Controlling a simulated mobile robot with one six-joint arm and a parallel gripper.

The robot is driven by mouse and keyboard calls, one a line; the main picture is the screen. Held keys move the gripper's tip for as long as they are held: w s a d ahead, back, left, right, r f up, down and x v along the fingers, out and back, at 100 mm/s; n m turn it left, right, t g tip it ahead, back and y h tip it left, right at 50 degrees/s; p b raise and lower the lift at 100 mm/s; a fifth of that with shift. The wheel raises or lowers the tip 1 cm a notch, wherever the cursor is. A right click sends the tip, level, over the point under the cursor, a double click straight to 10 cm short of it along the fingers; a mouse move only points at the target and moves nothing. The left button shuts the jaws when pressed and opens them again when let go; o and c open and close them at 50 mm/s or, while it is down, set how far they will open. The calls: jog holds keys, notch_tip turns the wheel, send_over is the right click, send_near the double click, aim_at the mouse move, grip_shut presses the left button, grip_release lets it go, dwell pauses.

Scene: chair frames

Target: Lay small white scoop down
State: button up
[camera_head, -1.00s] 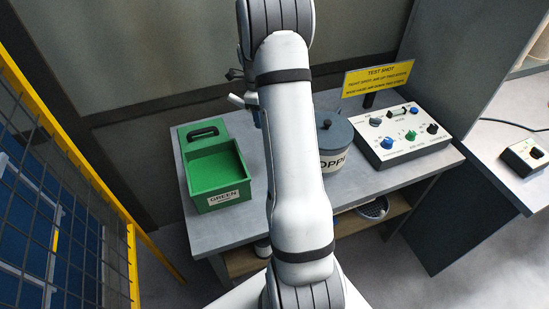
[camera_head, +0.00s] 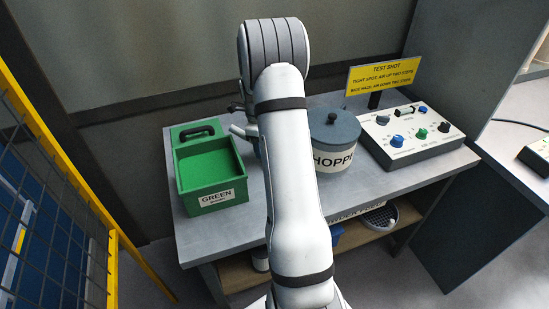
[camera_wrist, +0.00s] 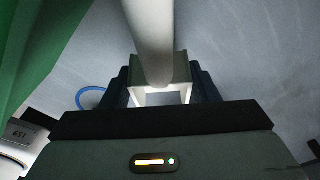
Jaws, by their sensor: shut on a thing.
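The small white scoop shows in the wrist view as a thick white rod-like part (camera_wrist: 150,35) running up from between the jaws. My gripper (camera_wrist: 163,85) is shut on it, with a dark finger on each side of a pale squared part. The scoop's far end is out of the wrist view. In the head view my arm hides most of the gripper. A pale piece (camera_head: 238,131) sticks out left of the arm, beside the green box; it may be the scoop, but I cannot be sure.
On the grey table (camera_head: 250,215), a green box (camera_head: 208,172) labelled GREEN stands left and a lidded hopper (camera_head: 335,140) right of my arm. A control panel (camera_head: 415,135) and yellow sign (camera_head: 383,75) are further right. Bare tabletop lies in front of the green box. Yellow fencing (camera_head: 50,145) stands left.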

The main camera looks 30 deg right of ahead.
jog(key=shift+f, duration=0.15)
dwell(0.3)
jog(key=shift+f+b, duration=0.85)
jog(key=shift+f, duration=0.05)
jog(key=o, duration=1.2)
jog(key=shift+c, duration=0.2)
jog(key=shift+r, duration=0.1)
jog(key=r, duration=0.5)
jog(key=r+b, duration=0.1)
jog(key=r, duration=0.1)
jog(key=shift+w+a+r, duration=0.25)
jog(key=shift+w+r, duration=0.05)
jog(key=shift+r, duration=0.05)
